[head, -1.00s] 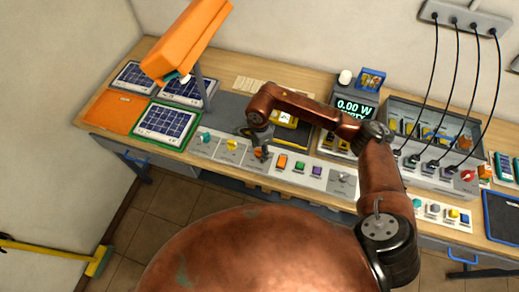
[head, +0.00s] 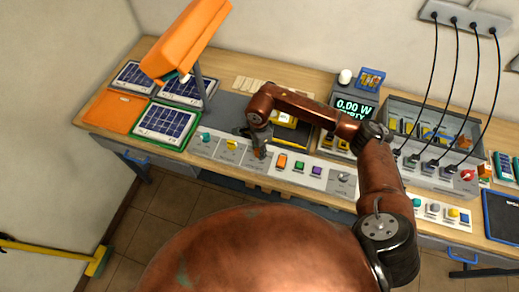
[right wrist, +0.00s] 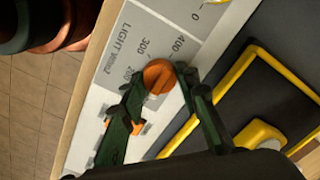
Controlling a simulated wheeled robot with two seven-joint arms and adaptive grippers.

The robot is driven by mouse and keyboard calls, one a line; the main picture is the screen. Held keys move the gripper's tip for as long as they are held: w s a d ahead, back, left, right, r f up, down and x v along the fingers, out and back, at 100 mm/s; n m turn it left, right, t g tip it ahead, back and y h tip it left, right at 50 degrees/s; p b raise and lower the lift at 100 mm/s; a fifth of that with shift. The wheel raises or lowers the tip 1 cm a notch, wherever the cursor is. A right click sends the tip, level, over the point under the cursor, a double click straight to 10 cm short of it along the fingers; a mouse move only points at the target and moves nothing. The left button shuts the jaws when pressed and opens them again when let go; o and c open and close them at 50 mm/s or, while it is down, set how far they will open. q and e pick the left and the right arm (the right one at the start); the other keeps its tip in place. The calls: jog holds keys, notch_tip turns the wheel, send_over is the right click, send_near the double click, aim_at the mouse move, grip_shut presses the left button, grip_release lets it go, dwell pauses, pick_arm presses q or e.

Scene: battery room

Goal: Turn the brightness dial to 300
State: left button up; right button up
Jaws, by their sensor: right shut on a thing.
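The brightness dial is an orange round knob (right wrist: 158,77) on a light grey panel (right wrist: 172,18). Which number the knob points to is not clear. In the head view my right gripper (head: 255,138) reaches down to the orange knob (head: 259,152) and partly hides it. My left gripper is not in view.
An orange lamp (head: 185,42) overhangs solar panels (head: 166,122) at the left. Teal (head: 206,137) and yellow (head: 232,144) knobs sit left of the dial, coloured blocks right. A display (head: 354,110) reads 0.00 W. A cabled rack (head: 425,128) stands farther right.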

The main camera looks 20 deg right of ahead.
jog(key=shift+m, duration=0.4)
jog(key=shift+m+b, duration=0.4)
jog(key=shift+m, duration=0.5)
jog(key=m, duration=0.2)
jog(key=shift+m, duration=0.4)
jog(key=m, duration=0.2)
jog(key=shift+m+b, duration=0.3)
jog(key=shift+b, duration=0.1)
jog(key=m, duration=0.3)
jog(key=shift+m, duration=0.4)
jog(key=m, duration=0.6)
jog(key=shift+r+p, duration=0.1)
jog(key=shift+p, duration=0.2)
jog(key=m+p, duration=0.1)
jog(key=m, duration=0.4)
jog(key=shift+m, duration=0.4)
